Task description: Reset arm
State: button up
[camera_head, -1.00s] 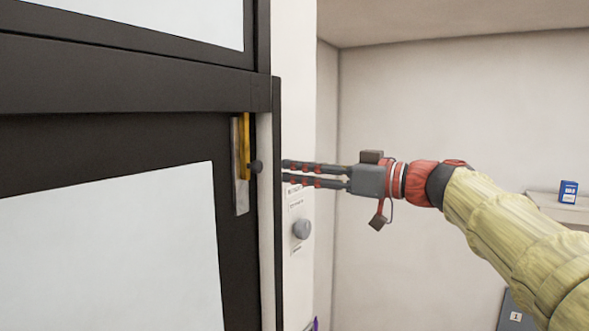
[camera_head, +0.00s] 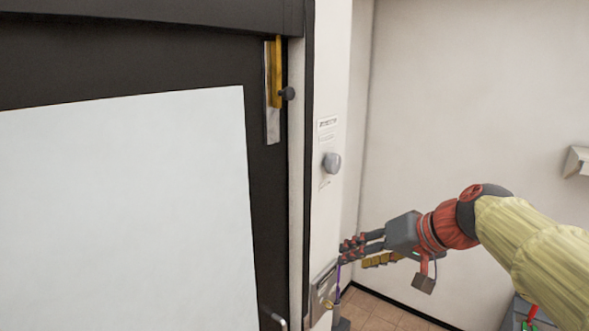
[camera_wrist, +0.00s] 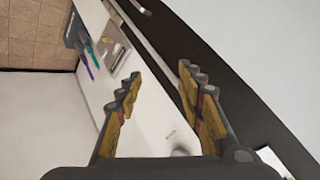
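My gripper (camera_head: 352,250) is at the lower right of the head view, on my arm that reaches in from the right. Its fingers point left and a little down, in front of the white wall strip beside the door. In the wrist view my gripper (camera_wrist: 160,100) has its two yellow-padded fingers spread apart.
A dark door (camera_head: 265,200) with a pale panel fills the left, with a brass and steel latch (camera_head: 273,90) near its edge. A grey knob (camera_head: 331,162) sticks out from the wall strip. A metal box (camera_head: 321,291) is on the wall below. The floor (camera_head: 375,312) shows clear at the bottom.

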jog(key=s+d+f+h+b, duration=0.1)
jog(key=s+f+h+b, duration=0.1)
jog(key=s+f+b, duration=0.5)
jog(key=s+d+f+g+h+b, duration=0.1)
jog(key=s+f+b, duration=0.7)
jog(key=f, duration=1.1)
jog(key=s+d+f+h+b, duration=0.3)
jog(key=s+f+b, duration=0.5)
jog(key=f, duration=0.5)
jog(key=shift+d+f+n, duration=0.15)
jog(key=shift+f+n, duration=0.15)
jog(key=shift+s, duration=0.1)
